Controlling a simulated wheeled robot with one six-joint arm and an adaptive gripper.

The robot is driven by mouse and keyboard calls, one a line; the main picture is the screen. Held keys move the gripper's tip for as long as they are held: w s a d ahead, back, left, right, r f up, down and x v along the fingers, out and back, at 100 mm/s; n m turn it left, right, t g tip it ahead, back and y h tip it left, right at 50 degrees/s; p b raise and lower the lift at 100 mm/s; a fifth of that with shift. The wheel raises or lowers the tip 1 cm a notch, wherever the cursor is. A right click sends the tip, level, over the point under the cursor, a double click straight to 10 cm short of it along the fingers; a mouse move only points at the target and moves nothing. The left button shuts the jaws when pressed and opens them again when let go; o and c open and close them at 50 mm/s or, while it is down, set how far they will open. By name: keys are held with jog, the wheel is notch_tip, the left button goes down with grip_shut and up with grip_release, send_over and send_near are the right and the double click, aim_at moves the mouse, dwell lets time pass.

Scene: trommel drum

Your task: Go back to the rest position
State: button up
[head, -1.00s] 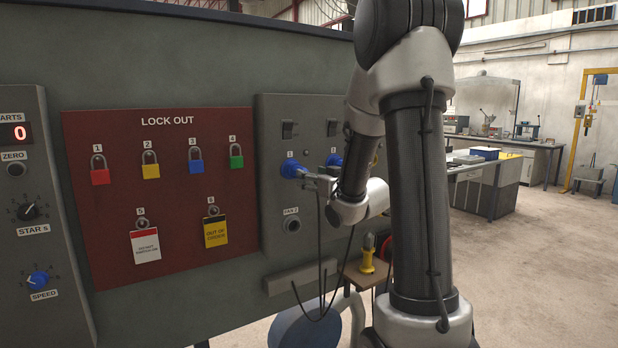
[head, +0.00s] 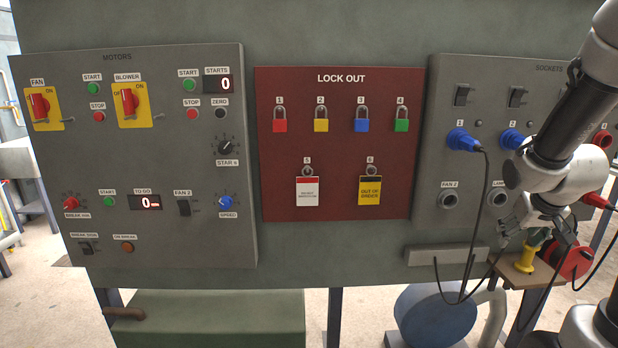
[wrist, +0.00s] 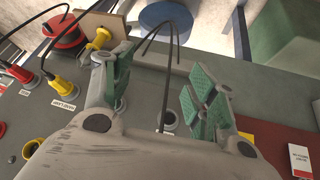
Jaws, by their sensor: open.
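My gripper (head: 540,232) is at the right of the head view, in front of the lower part of the sockets panel (head: 438,80). In the wrist view my gripper (wrist: 160,92) has its two green-padded fingers spread apart, with nothing held between them. Black cables pass behind the fingers. My arm hides part of the panel's right side.
A wooden shelf (head: 512,272) with a yellow plug (head: 527,258) and a red reel (head: 577,262) is close below my gripper. A blue drum (head: 436,322) stands beneath the panel. The red lock-out board (head: 340,145) and motors panel (head: 150,240) are to the left, with clear space before them.

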jog(key=s+a+r+n+g+y, duration=0.1)
jog(key=s+a+r, duration=0.4)
jog(key=s, duration=0.4)
jog(key=s+a+r+y, duration=0.1)
jog(key=s+a+r, duration=0.5)
jog(key=s+a, duration=0.2)
jog(key=shift+s+a+n+g, duration=0.15)
jog(key=shift+s+n+g, duration=0.25)
jog(key=shift+s, duration=0.35)
